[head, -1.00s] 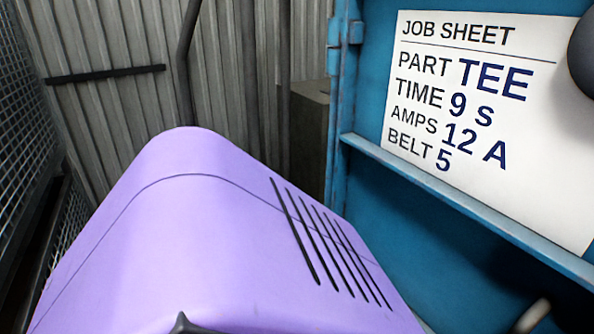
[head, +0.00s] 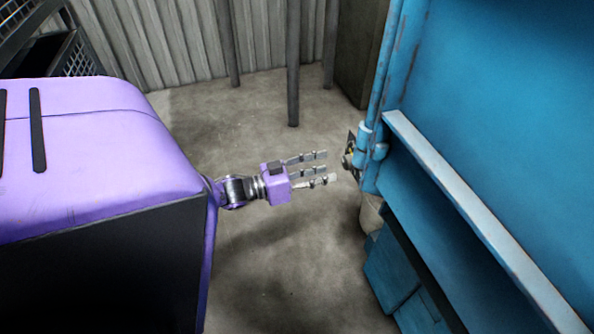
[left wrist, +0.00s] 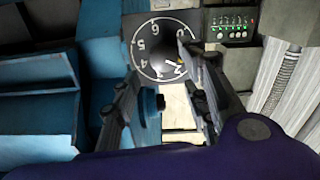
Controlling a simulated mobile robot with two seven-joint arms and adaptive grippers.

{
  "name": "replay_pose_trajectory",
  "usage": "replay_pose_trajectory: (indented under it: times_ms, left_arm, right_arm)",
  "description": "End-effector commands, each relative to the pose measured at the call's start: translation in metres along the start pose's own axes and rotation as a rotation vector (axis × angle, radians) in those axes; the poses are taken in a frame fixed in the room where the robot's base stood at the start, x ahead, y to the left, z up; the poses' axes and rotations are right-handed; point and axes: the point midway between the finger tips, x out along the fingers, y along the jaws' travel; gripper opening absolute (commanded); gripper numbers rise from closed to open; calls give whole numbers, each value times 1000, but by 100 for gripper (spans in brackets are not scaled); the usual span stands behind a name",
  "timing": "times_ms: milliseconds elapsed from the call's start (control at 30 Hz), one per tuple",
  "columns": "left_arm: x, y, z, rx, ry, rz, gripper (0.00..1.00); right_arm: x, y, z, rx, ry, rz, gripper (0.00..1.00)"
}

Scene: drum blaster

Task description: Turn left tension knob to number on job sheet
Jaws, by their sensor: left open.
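In the left wrist view a dark round dial (left wrist: 160,48) with white numerals, 4, 5 and 6 among them, faces me beyond the fingers. A pale, yellowish pointer-like mark (left wrist: 172,66) shows at its lower right; I cannot tell exactly which number it meets. My left gripper (left wrist: 161,66) is open, its fingers spread before the dial, partly covering its right side. In the head view my left gripper (head: 318,168) points right, just short of a small dark fitting (head: 350,150) on the blue machine's edge. The job sheet is out of view now. My right gripper is not in view.
The blue machine (head: 480,110) with its ledge (head: 470,205) fills the right side. Grey floor (head: 290,270) lies open under my left arm. A small panel with green and red lights (left wrist: 232,26) sits right of the dial.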

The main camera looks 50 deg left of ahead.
Motion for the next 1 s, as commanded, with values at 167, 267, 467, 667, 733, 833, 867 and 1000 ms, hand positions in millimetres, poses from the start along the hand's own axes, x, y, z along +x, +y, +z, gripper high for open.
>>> replay_pose_trajectory:
  times_ms: [167,267,467,667,733,833,867,1000]
  left_arm:
    - [32,2,-3,1,5,2,41]
    - [46,1,-2,0,3,0,41]
    - [62,1,0,0,0,-1,41]
    - [63,1,0,0,-1,-1,41]
    - [63,2,0,0,-1,-1,41]
    - [63,2,0,0,-1,-1,29]
    - [63,2,0,0,-1,-1,25]
    - [63,2,0,0,-1,1,7]
  right_arm:
    - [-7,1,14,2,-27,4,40]
    - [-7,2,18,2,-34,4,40]
    - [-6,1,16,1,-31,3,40]
    - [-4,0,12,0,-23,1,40]
    - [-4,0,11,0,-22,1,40]
    - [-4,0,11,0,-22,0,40]
    - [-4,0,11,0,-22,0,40]
    - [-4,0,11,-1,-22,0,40]
